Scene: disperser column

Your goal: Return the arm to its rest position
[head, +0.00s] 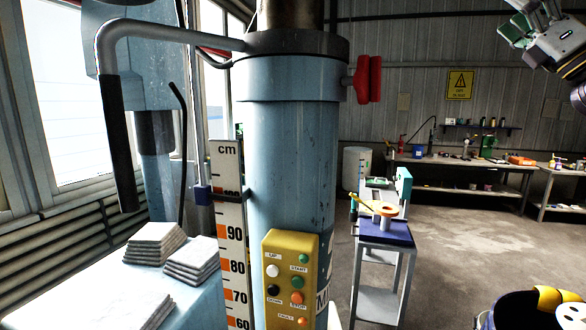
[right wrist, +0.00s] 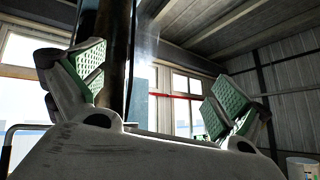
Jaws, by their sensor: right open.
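My right arm comes in at the top right of the head view, with its gripper (head: 528,22) raised and partly cut off by the frame edge. In the right wrist view the gripper (right wrist: 155,92) shows two fingers with green pads spread wide apart, and nothing is between them. It is apart from the blue disperser column (head: 290,150), which stands in the middle of the head view. My left gripper is not in view.
A yellow button box (head: 290,280) and a cm scale (head: 229,230) are on the column. A grey bent handle (head: 150,32) juts left. White slabs (head: 155,243) lie lower left. A small stand (head: 385,238) is right of the column, and workbenches (head: 460,165) line the back wall.

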